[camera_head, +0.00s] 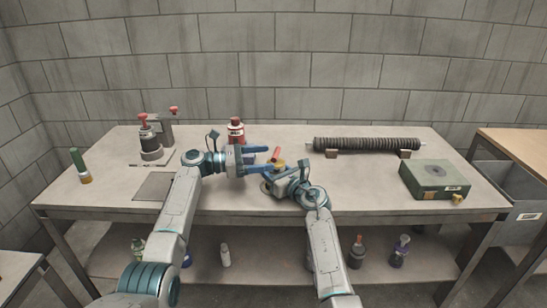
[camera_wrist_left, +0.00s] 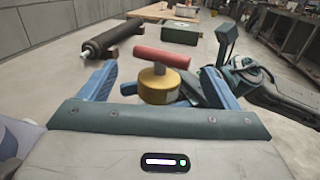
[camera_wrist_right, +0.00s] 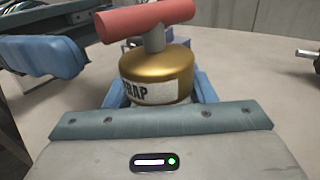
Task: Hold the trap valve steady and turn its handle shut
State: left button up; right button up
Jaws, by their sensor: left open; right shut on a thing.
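The trap valve is a gold body (camera_wrist_right: 157,75) labelled "TRAP" with a red T-bar handle (camera_wrist_right: 146,18) on top. It stands upright near the middle of the table and also shows in the left wrist view (camera_wrist_left: 158,86). My right gripper (camera_head: 277,177) is shut on the gold body low down, one finger on each side. My left gripper (camera_head: 270,159) is open, with its fingers spread to both sides of the valve. The red handle (camera_wrist_left: 161,58) lies beyond and between those fingers, apparently untouched. In the head view my grippers partly hide the valve body.
A red bottle (camera_head: 236,128) stands just behind my left gripper. A dark ribbed roller (camera_head: 367,144) rests on blocks at the back right. A green box (camera_head: 425,181) is at the right.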

pick_arm(q)
jog(key=s+a, duration=0.1)
jog(key=a, duration=0.6)
jog(key=shift+s+a, duration=0.25)
jog(key=shift+a, duration=0.05)
